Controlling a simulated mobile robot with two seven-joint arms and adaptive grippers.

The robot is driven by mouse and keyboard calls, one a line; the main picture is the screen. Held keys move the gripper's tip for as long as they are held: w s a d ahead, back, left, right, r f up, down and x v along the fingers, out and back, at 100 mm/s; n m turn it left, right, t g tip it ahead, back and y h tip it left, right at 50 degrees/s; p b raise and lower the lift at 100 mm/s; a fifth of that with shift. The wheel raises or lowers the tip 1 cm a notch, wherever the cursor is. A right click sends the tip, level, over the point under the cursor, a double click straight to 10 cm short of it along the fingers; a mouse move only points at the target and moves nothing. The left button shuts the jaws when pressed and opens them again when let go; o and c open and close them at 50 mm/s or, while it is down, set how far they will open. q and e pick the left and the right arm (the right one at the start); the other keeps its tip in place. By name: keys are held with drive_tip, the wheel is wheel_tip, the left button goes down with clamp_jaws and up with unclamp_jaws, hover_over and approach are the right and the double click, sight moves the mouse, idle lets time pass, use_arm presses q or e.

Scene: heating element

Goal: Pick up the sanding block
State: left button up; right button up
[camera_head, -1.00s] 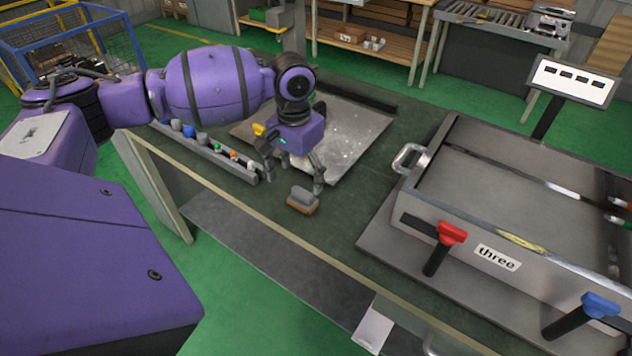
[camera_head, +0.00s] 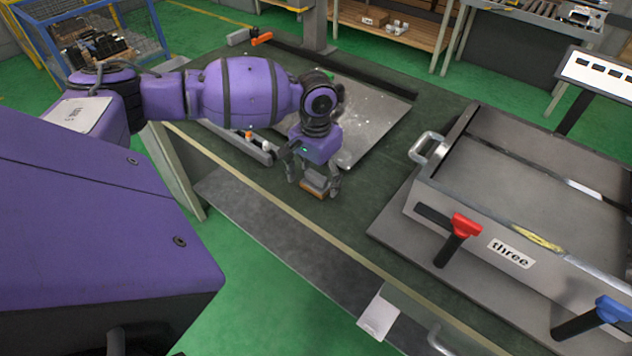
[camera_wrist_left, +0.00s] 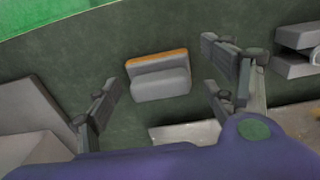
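The sanding block (camera_head: 314,188) has a grey top and an orange-brown base, and lies on the dark green table top. My left gripper (camera_head: 313,188) is over it, pointing down, with one finger to each side of the block. In the left wrist view the block (camera_wrist_left: 159,77) lies ahead between the spread fingers of my left gripper (camera_wrist_left: 165,95), with a gap on both sides. The fingers do not appear to touch it. My right gripper is in neither view.
A grey metal case (camera_head: 480,225) with red (camera_head: 464,225) and blue handles stands to the right. A speckled plate (camera_head: 375,110) lies behind my gripper. A narrow rack (camera_head: 240,146) with small items is to its left. The table's front edge (camera_head: 255,196) is close to the block.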

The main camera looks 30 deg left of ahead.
use_arm(q)
drive_tip(key=c, duration=1.3)
drive_tip(key=shift+o, duration=0.2)
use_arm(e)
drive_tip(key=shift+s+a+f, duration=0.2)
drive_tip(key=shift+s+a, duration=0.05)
use_arm(q)
drive_tip(key=shift+r, duration=0.1)
drive_tip(key=shift+w+r, duration=0.1)
drive_tip(key=shift+r, duration=0.5)
drive_tip(key=s+d+r+p, duration=0.2)
drive_tip(key=s+r, duration=0.9)
drive_tip(key=s, duration=0.3)
drive_tip(key=shift+d+r, duration=0.3)
drive_tip(key=shift+d, duration=0.05)
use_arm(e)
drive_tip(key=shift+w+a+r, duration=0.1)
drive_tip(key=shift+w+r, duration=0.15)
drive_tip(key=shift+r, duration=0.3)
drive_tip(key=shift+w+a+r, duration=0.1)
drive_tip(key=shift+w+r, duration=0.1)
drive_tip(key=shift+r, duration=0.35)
